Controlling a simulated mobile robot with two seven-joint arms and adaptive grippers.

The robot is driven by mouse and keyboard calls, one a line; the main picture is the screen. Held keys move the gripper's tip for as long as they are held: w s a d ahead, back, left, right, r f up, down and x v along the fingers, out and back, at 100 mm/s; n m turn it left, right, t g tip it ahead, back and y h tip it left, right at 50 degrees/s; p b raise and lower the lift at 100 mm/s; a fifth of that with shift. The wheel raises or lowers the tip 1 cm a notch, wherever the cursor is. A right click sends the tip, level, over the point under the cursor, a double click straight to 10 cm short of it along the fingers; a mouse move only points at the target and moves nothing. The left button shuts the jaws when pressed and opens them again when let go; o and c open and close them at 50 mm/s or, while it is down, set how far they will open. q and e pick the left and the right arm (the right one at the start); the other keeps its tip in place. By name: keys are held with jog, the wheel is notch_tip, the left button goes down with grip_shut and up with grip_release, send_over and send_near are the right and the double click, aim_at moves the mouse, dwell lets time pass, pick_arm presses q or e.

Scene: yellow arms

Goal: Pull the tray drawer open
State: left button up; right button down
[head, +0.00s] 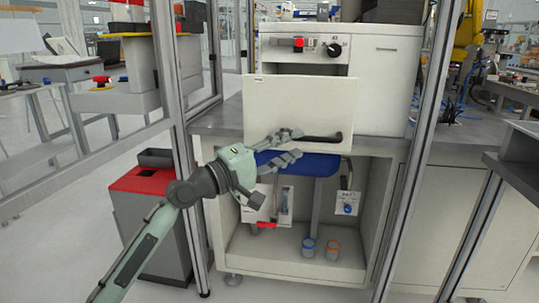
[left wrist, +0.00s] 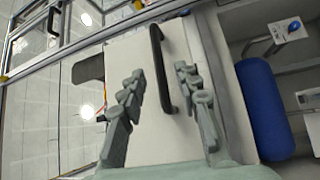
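The tray drawer has a white front panel (head: 300,100) with a dark bar handle (head: 325,139) low on it. The panel appears to stand forward of the white cabinet, overlapping the bench edge. My left gripper (head: 296,144) is at the left end of the handle, fingers pointing right. In the left wrist view the two fingers of my left gripper (left wrist: 160,72) are spread apart, with the black handle (left wrist: 157,52) between them in the picture. A gap shows on each side of the handle. My right gripper is in neither view.
The white cabinet (head: 388,85) with a red button and black knob stands on a grey bench. Below is an open compartment with a blue rounded object (head: 318,163) and two small cups. Metal posts (head: 172,90) flank the cabinet. A red-topped bin (head: 140,181) stands left.

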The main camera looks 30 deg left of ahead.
pick_arm(q)
jog(key=v, duration=0.6)
jog(key=shift+s+a, duration=0.2)
jog(key=shift+s, duration=0.15)
jog(key=s+f+m+g+y, duration=0.2)
jog(key=f+m+g+y, duration=0.1)
jog(key=f, duration=1.2)
jog(key=s+f+m+g+y, duration=0.2)
jog(key=f+g, duration=0.1)
jog(key=f, duration=1.2)
jog(key=s+a+f+m+g+y, duration=0.1)
jog(key=s+f+m+g+y, duration=0.4)
jog(key=s+f, duration=1.5)
jog(key=f+m+g, duration=0.1)
jog(key=m+g, duration=0.1)
jog(key=shift+s+f+g+y, duration=0.2)
jog(key=shift+f+g+y, duration=0.15)
jog(key=shift+g+y, duration=0.05)
